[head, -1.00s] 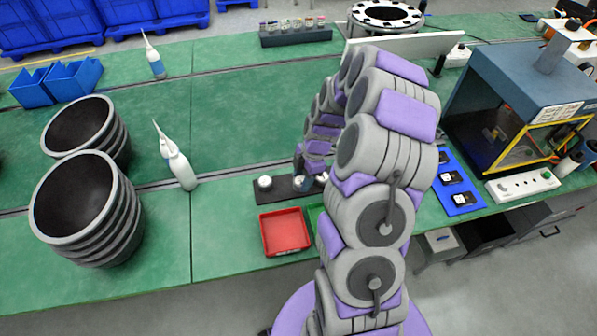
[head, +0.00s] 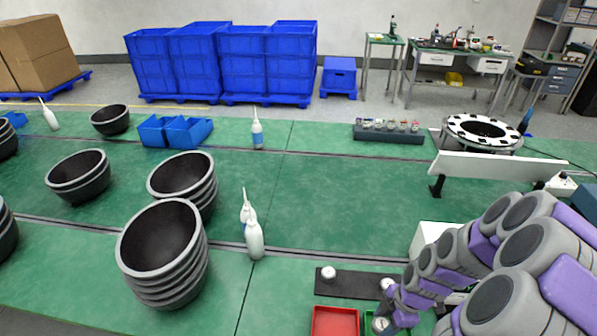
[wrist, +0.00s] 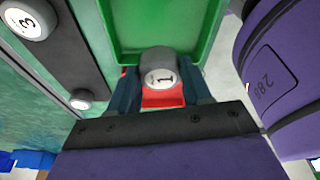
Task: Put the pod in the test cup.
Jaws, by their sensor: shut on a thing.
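In the wrist view my gripper (wrist: 161,92) is shut on a grey cylindrical pod (wrist: 158,66) with a white end marked "1". The pod sits between the two dark fingers, over or near a green tray (wrist: 180,40) with a red tray (wrist: 176,98) showing beneath. In the head view my gripper (head: 383,322) is low at the bottom edge, beside the green tray (head: 402,333), with a pale round end between its fingers. I cannot pick out a test cup with certainty in either view.
A dark strip (head: 345,284) holds white-topped pods; the wrist view shows one marked "3" (wrist: 26,20). The red tray (head: 335,322) is left of my gripper. Black bowls (head: 165,245) and white bottles (head: 254,238) stand further left. A white panel (head: 500,167) stands behind my arm.

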